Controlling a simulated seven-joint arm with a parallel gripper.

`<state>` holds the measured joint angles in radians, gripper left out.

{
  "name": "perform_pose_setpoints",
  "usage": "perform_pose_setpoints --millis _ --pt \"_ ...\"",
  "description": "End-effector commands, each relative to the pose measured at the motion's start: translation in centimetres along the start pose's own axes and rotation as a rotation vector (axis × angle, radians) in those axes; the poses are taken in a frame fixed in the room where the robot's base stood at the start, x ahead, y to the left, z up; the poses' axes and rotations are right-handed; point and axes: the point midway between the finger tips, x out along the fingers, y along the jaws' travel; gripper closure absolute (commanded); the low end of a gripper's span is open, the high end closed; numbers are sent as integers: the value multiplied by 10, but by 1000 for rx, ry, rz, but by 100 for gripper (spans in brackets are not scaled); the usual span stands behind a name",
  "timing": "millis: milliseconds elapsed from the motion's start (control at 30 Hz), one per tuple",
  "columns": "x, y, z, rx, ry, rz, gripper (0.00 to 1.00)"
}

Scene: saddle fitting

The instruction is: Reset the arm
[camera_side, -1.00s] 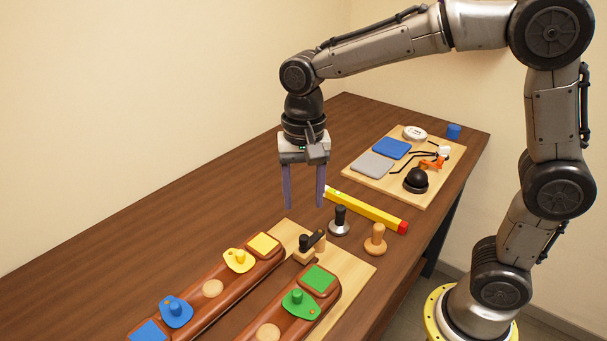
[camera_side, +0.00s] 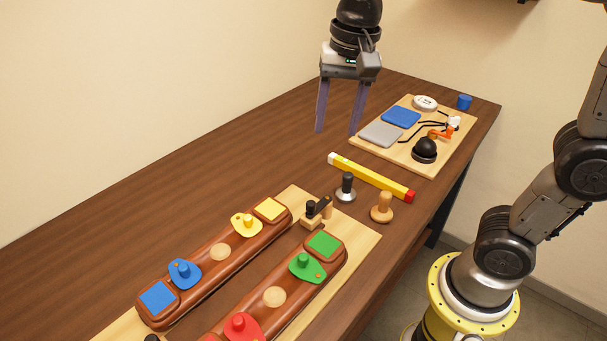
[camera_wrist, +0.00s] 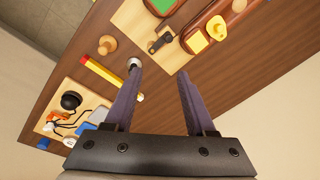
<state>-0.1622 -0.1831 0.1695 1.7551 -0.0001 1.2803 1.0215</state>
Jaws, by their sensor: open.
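My gripper (camera_side: 338,128) hangs in the air above the brown table (camera_side: 240,165), with its two purple fingers apart and nothing between them. It points down. In the wrist view my gripper (camera_wrist: 157,75) is also open and empty, with bare table showing between the fingers. The rest of my arm is partly outside the side view at the top.
Two brown saddle rails with coloured pieces, including a yellow one (camera_side: 246,225) and a green one (camera_side: 307,268), lie on a light board. A yellow bar (camera_side: 370,178), a black-handled stamp (camera_side: 346,188) and a wooden knob (camera_side: 383,207) lie nearby. A second board holds a black dome (camera_side: 425,150).

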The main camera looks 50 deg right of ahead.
Motion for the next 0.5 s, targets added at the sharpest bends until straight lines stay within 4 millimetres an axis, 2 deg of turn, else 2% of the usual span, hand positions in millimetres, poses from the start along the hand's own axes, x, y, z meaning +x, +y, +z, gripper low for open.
perform_pose_setpoints --millis 33,100,200,267,400,500 --pt "-10 20 4 -1 25 -34 44" --pt "-17 44 11 -39 62 -75 44" --pt "-18 78 23 -136 123 -127 44" --pt "-14 97 31 -214 165 -151 44" --pt "7 134 50 -446 271 -180 44" --pt "25 146 58 -616 320 -172 44"
